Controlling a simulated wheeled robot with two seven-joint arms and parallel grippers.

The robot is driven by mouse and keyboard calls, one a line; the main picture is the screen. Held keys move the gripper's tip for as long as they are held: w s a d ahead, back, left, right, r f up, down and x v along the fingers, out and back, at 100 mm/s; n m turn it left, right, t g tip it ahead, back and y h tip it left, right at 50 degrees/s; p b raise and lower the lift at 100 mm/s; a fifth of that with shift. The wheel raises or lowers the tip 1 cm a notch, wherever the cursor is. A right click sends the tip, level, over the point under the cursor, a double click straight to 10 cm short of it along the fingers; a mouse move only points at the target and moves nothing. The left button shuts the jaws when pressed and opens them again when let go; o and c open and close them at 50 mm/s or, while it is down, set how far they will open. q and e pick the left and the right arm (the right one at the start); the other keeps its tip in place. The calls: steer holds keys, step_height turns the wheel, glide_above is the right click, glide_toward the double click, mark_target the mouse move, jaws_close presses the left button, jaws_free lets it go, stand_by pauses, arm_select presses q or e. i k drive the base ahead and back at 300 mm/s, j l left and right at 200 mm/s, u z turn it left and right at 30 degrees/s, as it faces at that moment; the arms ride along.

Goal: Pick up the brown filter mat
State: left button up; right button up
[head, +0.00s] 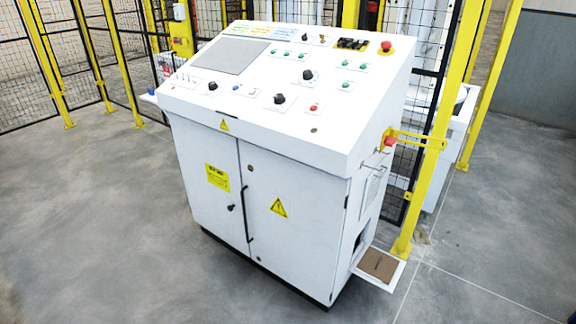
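The brown filter mat (380,264) is a flat brown rectangle with a dark mark on it. It lies on a white tray (397,280) that sticks out low on the right side of the white control cabinet (285,205). A dark opening (358,242) is in the cabinet side just above and left of the tray. Neither of my grippers shows in the head view.
The cabinet has a sloped panel with buttons and knobs. A yellow post (432,130) and black mesh fence stand close behind the tray. Grey floor (90,230) is clear in front, to the left and at the lower right.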

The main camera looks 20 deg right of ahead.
mark_target(380, 265)
steer(key=z, duration=1.25)
steer(key=i+l, duration=0.15)
steer(key=i, duration=0.15)
steer(key=i+l, duration=0.1)
steer(key=i, duration=0.2)
steer(key=u, duration=0.05)
